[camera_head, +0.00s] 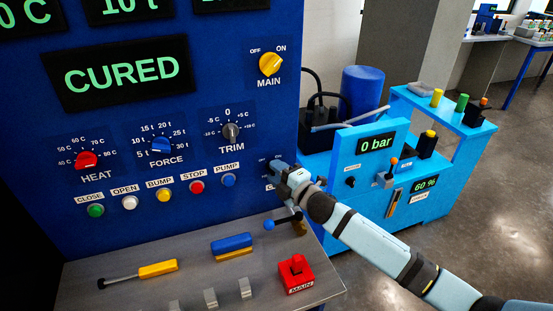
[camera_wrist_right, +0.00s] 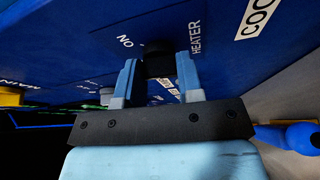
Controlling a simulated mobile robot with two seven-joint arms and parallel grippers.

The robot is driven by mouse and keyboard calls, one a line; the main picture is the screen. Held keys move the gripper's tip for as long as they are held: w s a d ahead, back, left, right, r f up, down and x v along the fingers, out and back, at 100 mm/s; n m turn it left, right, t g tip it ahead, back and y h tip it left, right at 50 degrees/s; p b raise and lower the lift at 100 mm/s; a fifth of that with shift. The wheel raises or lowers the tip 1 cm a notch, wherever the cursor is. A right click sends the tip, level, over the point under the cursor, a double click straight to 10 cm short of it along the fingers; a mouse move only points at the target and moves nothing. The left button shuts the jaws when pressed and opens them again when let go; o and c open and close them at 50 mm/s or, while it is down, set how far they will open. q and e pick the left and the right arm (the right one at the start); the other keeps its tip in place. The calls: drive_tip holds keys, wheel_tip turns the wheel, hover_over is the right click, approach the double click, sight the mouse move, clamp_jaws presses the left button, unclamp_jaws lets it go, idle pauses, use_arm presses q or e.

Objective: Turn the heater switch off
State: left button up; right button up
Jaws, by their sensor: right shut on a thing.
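The heater switch is a black knob (camera_wrist_right: 158,62) on the blue panel, beside the HEATER label (camera_wrist_right: 195,38) in the right wrist view. An "ON" mark shows upside down at its left. My right gripper (camera_wrist_right: 158,75) has one finger on each side of the knob and is shut on it. In the head view my right gripper (camera_head: 281,172) is at the panel's lower right and hides the knob. Which way the knob points cannot be told. My left gripper is in neither view.
A yellow MAIN knob (camera_head: 270,64) is above, and the TRIM knob (camera_head: 231,132) is to the left. A blue-ended lever (camera_head: 270,225) and a red MAIN block (camera_head: 296,272) are just below the gripper. A light-blue bench (camera_head: 440,195) stands to the right.

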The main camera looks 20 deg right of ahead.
use_arm(q)
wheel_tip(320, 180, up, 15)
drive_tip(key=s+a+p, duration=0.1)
drive_tip(key=p, duration=1.4)
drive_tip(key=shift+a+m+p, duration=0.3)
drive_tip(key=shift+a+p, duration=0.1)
use_arm(e)
drive_tip(key=n+g+h, duration=0.1)
drive_tip(key=n, duration=0.2)
drive_tip(key=n+g+h, duration=0.1)
drive_tip(key=n, duration=0.2)
drive_tip(key=n+g+h, duration=0.1)
drive_tip(key=n, duration=0.1)
drive_tip(key=shift+a+r+n, duration=0.1)
drive_tip(key=shift+r+n, duration=0.2)
drive_tip(key=shift+n, duration=0.1)
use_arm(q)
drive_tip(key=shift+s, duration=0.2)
use_arm(e)
drive_tip(key=shift+f, duration=0.1)
drive_tip(key=o, duration=0.8)
drive_tip(key=shift+c, duration=0.2)
drive_tip(key=shift+o, duration=0.9)
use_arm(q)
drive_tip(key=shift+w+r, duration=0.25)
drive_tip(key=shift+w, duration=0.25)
